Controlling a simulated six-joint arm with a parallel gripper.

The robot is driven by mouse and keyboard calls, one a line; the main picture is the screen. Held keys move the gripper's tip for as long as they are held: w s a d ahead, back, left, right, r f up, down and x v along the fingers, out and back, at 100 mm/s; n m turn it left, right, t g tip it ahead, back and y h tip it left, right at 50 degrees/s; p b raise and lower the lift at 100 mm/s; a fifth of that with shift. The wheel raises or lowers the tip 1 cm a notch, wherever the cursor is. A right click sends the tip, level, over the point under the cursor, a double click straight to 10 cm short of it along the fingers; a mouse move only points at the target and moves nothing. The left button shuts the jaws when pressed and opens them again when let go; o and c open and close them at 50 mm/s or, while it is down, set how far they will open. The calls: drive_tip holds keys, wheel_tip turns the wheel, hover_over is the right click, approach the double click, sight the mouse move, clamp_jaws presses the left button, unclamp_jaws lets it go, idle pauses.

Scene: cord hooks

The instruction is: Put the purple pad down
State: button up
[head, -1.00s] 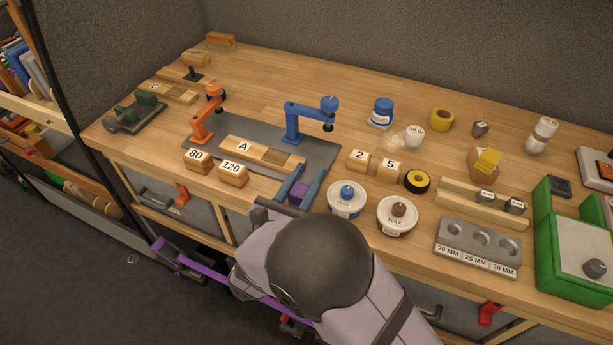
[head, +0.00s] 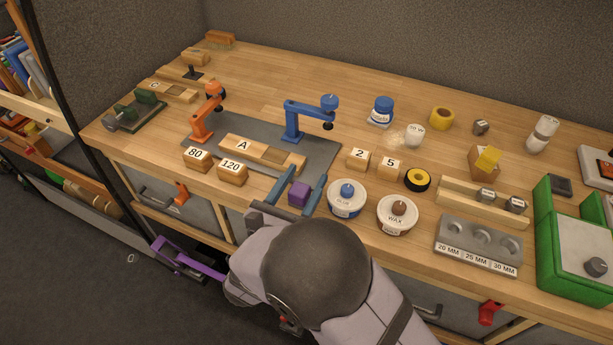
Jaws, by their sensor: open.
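The purple pad (head: 299,194) is a small purple block near the front edge of the workbench, just in front of the grey mat. My gripper (head: 302,188) is open, with its two blue fingers on either side of the pad. A gap shows between the pad and the fingers. The pad's underside is hidden, so I cannot tell exactly what it rests on.
The board marked A (head: 243,146) lies on the grey mat (head: 222,127) behind my gripper, with an orange clamp (head: 206,112) and a blue clamp (head: 308,117). The glue tub (head: 347,199) is close right of my fingers. The 120 block (head: 232,173) is to the left.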

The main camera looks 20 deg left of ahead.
drive_tip(key=s+b, duration=0.2)
drive_tip(key=s, duration=0.8)
drive_tip(key=shift+s, duration=0.3)
drive_tip(key=shift+w+r, duration=0.1)
drive_tip(key=w+d+r+m+h+p, duration=0.1)
drive_tip(key=d, duration=0.1)
drive_tip(key=w+d+r+m+g+h+p, duration=0.1)
drive_tip(key=w+d+r+p, duration=0.1)
drive_tip(key=w+d+r+m+h+p, duration=0.1)
drive_tip(key=w+d+r, duration=0.1)
drive_tip(key=shift+w+d+m+h, duration=0.1)
drive_tip(key=shift+m+h, duration=0.2)
drive_tip(key=shift+h, duration=0.1)
drive_tip(key=w+d+r+m+g+h+p, duration=0.2)
drive_tip(key=d+m+g+h+p, duration=0.55)
drive_tip(key=d, duration=1.25)
drive_tip(key=s+d+r+m+g+y+p, duration=0.3)
drive_tip(key=s+d+m+g+y+p, duration=0.1)
drive_tip(key=m, duration=0.8)
drive_tip(key=s+d+r+m+g+y+p, duration=0.4)
drive_tip(key=m+y+p, duration=0.3)
drive_tip(key=m, duration=0.6)
drive_tip(key=s+d+g+p, duration=0.1)
drive_tip(key=p, duration=0.1)
drive_tip(key=shift+s+d+p, duration=0.15)
drive_tip(key=shift+d+p, duration=0.15)
